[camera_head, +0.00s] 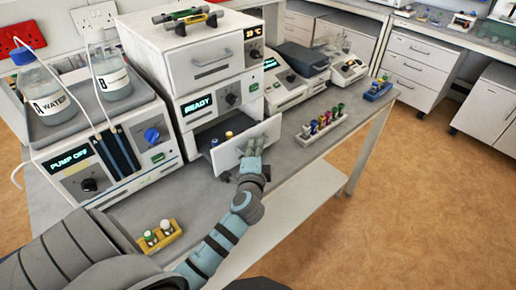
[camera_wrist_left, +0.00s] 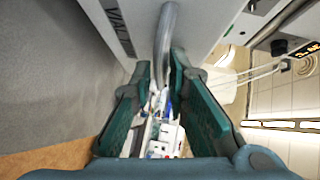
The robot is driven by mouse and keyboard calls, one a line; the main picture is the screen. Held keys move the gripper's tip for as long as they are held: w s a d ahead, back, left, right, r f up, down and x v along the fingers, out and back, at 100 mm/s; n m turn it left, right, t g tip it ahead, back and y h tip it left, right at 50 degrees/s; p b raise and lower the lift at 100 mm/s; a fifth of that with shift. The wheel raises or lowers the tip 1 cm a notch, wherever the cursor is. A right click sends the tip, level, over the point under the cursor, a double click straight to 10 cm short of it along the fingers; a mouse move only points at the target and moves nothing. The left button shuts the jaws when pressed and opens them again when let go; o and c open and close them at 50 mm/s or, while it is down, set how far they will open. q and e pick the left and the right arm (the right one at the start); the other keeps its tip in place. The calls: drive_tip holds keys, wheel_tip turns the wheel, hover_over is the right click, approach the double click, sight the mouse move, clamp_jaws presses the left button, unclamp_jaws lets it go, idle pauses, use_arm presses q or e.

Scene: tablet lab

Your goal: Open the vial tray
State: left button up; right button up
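The vial tray (camera_head: 226,158) is a drawer with a white front, low in the white unit whose display reads READY. It stands pulled out, and small vials (camera_head: 228,135) show inside behind its front. My left gripper (camera_head: 252,147) is at the front of the drawer. In the left wrist view, the tray's curved grey handle (camera_wrist_left: 165,45) passes between the green fingertips of my left gripper (camera_wrist_left: 162,75), which are close on both sides of it. The drawer front with lettering (camera_wrist_left: 122,28) shows beside the handle. My right gripper is not in view.
The pump unit (camera_head: 115,150) with two bottles stands left of the tray's unit. A yellow rack (camera_head: 160,238) with vials lies at the bench's front left. A white rack of coloured vials (camera_head: 322,125) stands right of the drawer. Bare bench (camera_head: 195,195) lies in front of the units.

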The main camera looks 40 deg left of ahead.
use_arm(q)
drive_tip(key=v, duration=0.7)
drive_tip(key=shift+s+d, duration=0.2)
drive_tip(key=shift+w, duration=0.1)
